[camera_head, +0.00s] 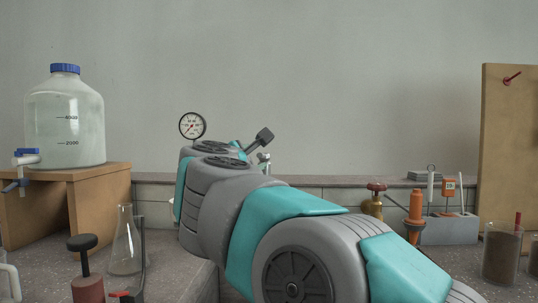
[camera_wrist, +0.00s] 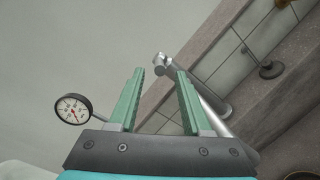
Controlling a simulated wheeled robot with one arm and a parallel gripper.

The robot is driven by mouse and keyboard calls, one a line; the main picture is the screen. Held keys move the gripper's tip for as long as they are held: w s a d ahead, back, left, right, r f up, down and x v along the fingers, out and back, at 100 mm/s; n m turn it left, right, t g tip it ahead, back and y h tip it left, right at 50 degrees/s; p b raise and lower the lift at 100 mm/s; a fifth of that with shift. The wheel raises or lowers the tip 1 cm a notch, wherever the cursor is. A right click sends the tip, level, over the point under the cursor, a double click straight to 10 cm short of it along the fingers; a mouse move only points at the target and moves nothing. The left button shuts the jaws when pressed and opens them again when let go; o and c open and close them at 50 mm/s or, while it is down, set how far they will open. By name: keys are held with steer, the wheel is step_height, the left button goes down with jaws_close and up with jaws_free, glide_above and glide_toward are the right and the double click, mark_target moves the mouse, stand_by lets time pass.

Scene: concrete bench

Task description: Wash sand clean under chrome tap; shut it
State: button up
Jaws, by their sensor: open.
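My gripper (camera_wrist: 160,71) is open in the wrist view, with its green fingers apart. A chrome tap (camera_wrist: 213,102) slants behind the right finger. Its rounded end (camera_wrist: 161,60) shows in the gap, just beyond the fingertips; I cannot tell how far away it is. In the head view my arm hides the gripper and most of the tap area. A small bright metal piece (camera_head: 263,158) shows past the arm, perhaps part of the tap. No running water is visible. A glass (camera_head: 500,254) at the right holds brown matter, perhaps the sand.
A round gauge (camera_head: 192,125) stands behind my arm; it is left of the fingers in the wrist view (camera_wrist: 73,109). A water carboy (camera_head: 65,120) stands on a wooden stand (camera_head: 104,174). A flask (camera_head: 125,245) stands front left. A grey rack (camera_head: 450,229) is at right.

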mark_target(264, 155)
steer(key=shift+p+x, duration=1)
steer(key=shift+x, duration=2.85)
steer(key=shift+c, duration=0.4)
jaws_close()
